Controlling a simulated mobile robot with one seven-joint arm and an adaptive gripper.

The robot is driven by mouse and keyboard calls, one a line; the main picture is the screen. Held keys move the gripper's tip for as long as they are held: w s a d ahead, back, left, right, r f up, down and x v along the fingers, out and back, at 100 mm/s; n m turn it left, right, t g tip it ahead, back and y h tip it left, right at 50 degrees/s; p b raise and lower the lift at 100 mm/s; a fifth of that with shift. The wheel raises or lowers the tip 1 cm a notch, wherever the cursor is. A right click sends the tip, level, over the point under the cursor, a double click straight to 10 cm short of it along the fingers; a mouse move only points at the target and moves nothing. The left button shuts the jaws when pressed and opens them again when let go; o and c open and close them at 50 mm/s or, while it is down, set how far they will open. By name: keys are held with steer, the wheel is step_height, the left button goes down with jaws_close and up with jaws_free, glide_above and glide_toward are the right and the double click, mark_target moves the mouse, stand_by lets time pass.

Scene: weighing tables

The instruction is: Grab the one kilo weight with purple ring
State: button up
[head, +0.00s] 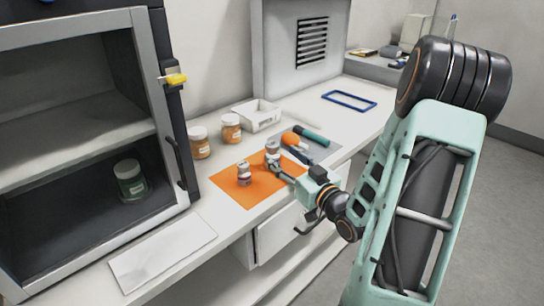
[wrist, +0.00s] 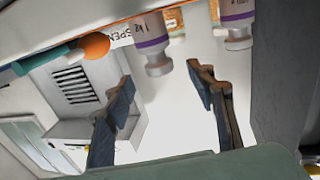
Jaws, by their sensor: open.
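Two small metal weights stand on the orange mat (head: 263,192) in the head view. One weight (head: 243,174) stands to the left, and the other (head: 272,149) is close to my gripper (head: 282,170). In the wrist view both appear upside down with purple rings. The weight marked 1 kg (wrist: 152,45) is beyond the gap between the fingers of my gripper (wrist: 163,95). The second weight (wrist: 237,22) is to the right, its marking hard to read. My gripper is open and nothing shows between its fingers.
Two orange-labelled jars (head: 199,143) (head: 231,128) and a white tray (head: 262,115) stand behind the mat. An orange ball (head: 291,139) and a teal-handled tool (head: 312,135) lie beside it. A cabinet (head: 150,60) with a green jar (head: 130,180) is at left.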

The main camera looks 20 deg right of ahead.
mark_target(276, 148)
steer(key=w, duration=0.6)
steer(key=shift+w+a+r, duration=0.15)
steer(key=shift+w+a, duration=0.15)
steer(key=shift+a, duration=0.05)
steer(key=shift+c, duration=0.2)
jaws_close()
steer(key=shift+r, duration=0.15)
